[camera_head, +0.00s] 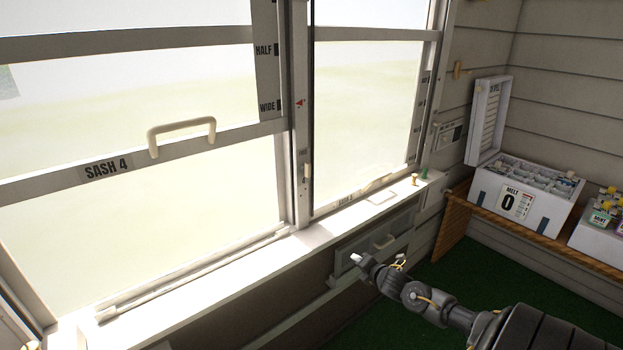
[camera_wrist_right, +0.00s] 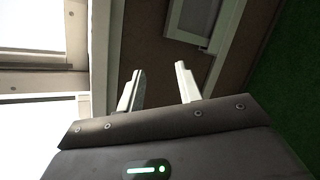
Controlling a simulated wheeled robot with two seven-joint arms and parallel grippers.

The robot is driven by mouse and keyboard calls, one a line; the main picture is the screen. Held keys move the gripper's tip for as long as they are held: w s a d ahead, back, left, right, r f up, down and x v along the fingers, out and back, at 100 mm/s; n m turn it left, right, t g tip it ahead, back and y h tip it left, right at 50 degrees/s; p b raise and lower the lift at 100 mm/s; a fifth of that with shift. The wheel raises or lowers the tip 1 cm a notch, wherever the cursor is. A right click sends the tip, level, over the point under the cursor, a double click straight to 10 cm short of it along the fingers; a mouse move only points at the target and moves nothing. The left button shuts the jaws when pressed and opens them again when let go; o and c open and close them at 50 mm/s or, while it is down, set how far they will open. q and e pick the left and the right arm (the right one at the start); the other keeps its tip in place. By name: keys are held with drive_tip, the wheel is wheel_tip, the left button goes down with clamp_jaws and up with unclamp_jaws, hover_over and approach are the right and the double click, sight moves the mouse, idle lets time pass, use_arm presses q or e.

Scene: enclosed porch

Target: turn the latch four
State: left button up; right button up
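The window marked SASH 4 (camera_head: 106,168) fills the left of the head view, with a pale bar handle (camera_head: 182,134) on its lower rail. A small pale catch (camera_head: 307,170) is on the post at its right, below a red mark (camera_head: 300,103). I cannot read a number on this catch or tell its turn. My right gripper (camera_head: 378,262) is below the sill, right of that post and apart from it. In the right wrist view the gripper (camera_wrist_right: 161,88) has its fingers apart with nothing between them. My left gripper is not in view.
The sill (camera_head: 240,262) runs below both windows. A grey panel with a handle (camera_head: 383,241) is on the wall near my right gripper. On a wooden shelf (camera_head: 447,228) at the right stands an open white box marked MELT 0 (camera_head: 480,196). Green floor (camera_head: 480,268) lies clear.

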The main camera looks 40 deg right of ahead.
drive_tip(key=w+a+r+n+t+y+b, duration=0.1)
drive_tip(key=w+r+n+t, duration=0.2)
drive_tip(key=r, duration=0.6)
drive_tip(key=w+a+r+n+t, duration=0.1)
drive_tip(key=w+r+n, duration=0.1)
drive_tip(key=r+n, duration=0.5)
drive_tip(key=n+t+y, duration=0.2)
drive_tip(key=n+y, duration=0.1)
drive_tip(key=n, duration=0.2)
approach(310, 170)
drive_tip(key=w+p, duration=0.2)
drive_tip(key=w, duration=0.6)
drive_tip(key=shift+w+r+p, duration=0.15)
drive_tip(key=shift+r+p, duration=0.05)
drive_tip(key=shift+p, duration=0.2)
drive_tip(key=shift+w+f, duration=0.1)
drive_tip(key=shift+w, duration=0.5)
drive_tip(key=shift+c, duration=0.3)
clamp_jaws()
